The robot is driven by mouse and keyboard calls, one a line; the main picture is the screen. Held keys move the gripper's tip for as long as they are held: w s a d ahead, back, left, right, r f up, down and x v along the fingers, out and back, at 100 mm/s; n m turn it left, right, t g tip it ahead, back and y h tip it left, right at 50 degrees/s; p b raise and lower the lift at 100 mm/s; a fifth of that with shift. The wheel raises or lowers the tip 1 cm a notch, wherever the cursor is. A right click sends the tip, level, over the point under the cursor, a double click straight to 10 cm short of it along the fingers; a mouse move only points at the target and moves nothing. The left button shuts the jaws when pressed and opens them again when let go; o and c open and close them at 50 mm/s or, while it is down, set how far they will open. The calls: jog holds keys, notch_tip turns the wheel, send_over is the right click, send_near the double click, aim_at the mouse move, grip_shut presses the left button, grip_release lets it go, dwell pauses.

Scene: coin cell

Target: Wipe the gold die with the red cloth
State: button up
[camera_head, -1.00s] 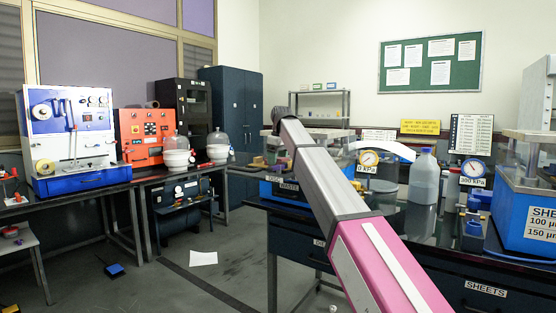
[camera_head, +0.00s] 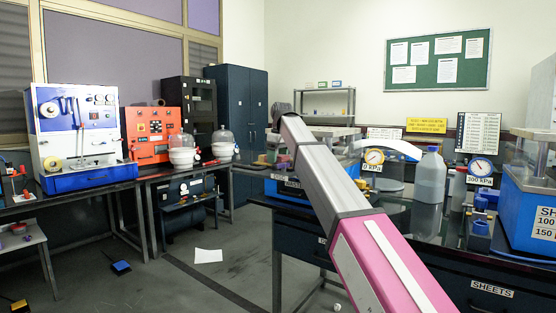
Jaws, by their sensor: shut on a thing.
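My arm reaches from the lower right up to a dark joint near the middle of the view. My gripper cannot be made out; the arm's far end is hidden behind the nearer links. I cannot make out the gold die or the red cloth. A dark workbench (camera_head: 420,255) with drawers labelled SHEETS stands behind and to the right of my arm. Small items around the arm's far end are too small or covered to tell.
On the bench are a clear bottle (camera_head: 430,178), a pressure gauge (camera_head: 374,157) and a blue SHEETS box (camera_head: 520,205). At left, a blue-white machine (camera_head: 75,140) and an orange machine (camera_head: 152,137) stand on tables. A paper (camera_head: 208,256) and a blue pedal (camera_head: 121,267) lie on open floor.

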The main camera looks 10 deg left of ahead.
jog(key=shift+w+r, duration=0.2)
jog(key=shift+r, duration=2.35)
jog(key=shift+r, duration=0.1)
jog(key=shift+r, duration=1.4)
